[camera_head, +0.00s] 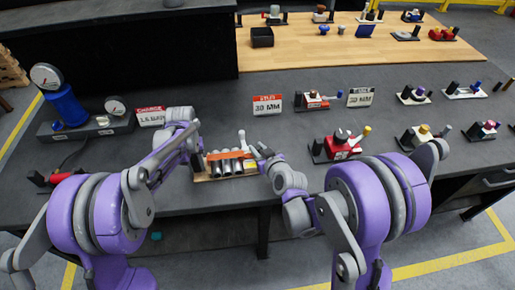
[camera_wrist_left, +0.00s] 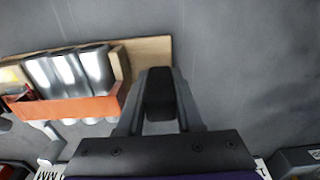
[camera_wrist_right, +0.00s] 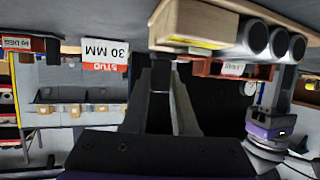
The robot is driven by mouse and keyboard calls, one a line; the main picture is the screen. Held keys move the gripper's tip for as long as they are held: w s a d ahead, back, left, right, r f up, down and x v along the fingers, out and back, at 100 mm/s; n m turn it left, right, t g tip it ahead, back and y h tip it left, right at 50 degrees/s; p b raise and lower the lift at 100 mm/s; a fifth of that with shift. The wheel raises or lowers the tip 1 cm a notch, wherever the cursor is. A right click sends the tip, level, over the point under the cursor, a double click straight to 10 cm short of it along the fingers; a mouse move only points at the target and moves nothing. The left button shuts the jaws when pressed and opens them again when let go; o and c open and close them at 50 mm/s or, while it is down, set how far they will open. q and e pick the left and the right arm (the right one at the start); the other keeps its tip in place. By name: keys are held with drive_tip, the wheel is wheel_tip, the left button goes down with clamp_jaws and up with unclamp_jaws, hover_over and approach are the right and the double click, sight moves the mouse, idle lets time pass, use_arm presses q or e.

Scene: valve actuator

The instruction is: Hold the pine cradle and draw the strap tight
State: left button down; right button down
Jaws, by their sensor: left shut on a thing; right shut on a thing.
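The pine cradle (camera_head: 228,176) stands on the near part of the dark bench, with several silver cylinders (camera_head: 232,166) in it. An orange strap (camera_head: 228,154) runs across the cylinders; it also shows in the left wrist view (camera_wrist_left: 65,109). My right gripper (camera_head: 258,152) is at the cradle's right end.
A white lever (camera_head: 241,138) stands behind the cradle. A gauge stand (camera_head: 65,105) is at the back left. Label cards (camera_head: 267,104) and several small valve assemblies (camera_head: 342,146) stand behind and to the right. Bare bench lies between the cradle and these.

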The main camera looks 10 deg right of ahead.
use_arm(q)
drive_tip(key=shift+s+d+f, duration=0.1)
drive_tip(key=shift+s+f, duration=0.1)
drive_tip(key=shift+f, duration=0.05)
use_arm(e)
drive_tip(key=shift+s+f, duration=0.1)
idle(0.6)
drive_tip(key=d, duration=0.6)
drive_tip(key=shift+d, duration=0.2)
drive_tip(key=c, duration=0.7)
unclamp_jaws()
drive_tip(key=v, duration=1.2)
drive_tip(key=shift+a, duration=0.1)
